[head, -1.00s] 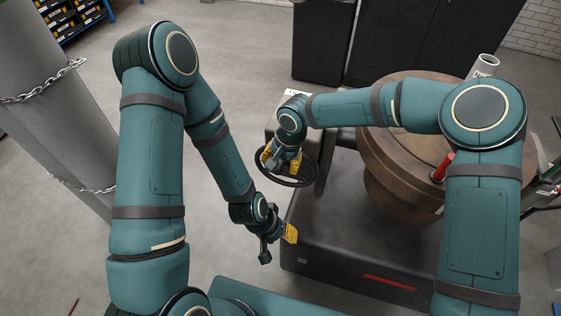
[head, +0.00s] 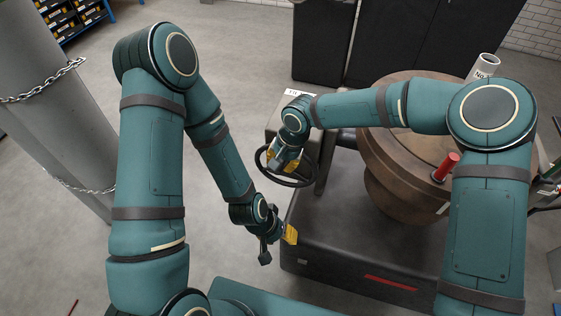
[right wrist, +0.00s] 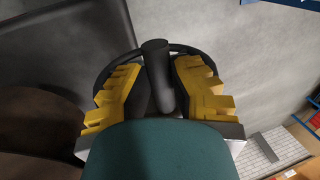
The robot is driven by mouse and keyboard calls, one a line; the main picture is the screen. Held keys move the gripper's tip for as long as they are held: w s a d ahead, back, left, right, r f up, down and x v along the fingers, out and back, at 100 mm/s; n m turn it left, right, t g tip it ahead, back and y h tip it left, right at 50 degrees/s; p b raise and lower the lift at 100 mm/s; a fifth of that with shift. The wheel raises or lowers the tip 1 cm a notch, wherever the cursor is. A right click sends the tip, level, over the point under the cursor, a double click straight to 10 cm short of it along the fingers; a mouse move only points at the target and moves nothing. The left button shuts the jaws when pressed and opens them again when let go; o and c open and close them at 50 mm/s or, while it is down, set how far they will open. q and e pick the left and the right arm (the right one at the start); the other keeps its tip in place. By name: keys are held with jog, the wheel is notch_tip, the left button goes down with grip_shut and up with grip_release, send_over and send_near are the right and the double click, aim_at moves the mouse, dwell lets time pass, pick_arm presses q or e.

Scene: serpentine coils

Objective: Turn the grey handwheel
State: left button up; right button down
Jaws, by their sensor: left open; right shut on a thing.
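The handwheel (head: 306,182) is a dark ring beside the dark machine in the head view. In the right wrist view, part of its rim (right wrist: 103,76) shows behind my fingers. My right gripper (head: 283,163) is at the wheel. Its yellow fingers (right wrist: 158,92) lie on both sides of a dark round handle (right wrist: 156,62) and are shut on it. The exact contact is partly hidden by the wrist. My left gripper (head: 279,246) is open and empty, in front of the wheel and lower in the head view, close to the machine's left edge.
The dark machine base (head: 330,240) lies right of my left gripper. A brown round drum (head: 385,165) stands on it, with a red cylinder (head: 446,167) nearby. A grey column (head: 50,110) with chains stands at the left. Open floor (head: 240,65) lies between column and machine.

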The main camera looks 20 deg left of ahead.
jog(key=shift+d+f, duration=0.25)
jog(key=shift+d, duration=0.05)
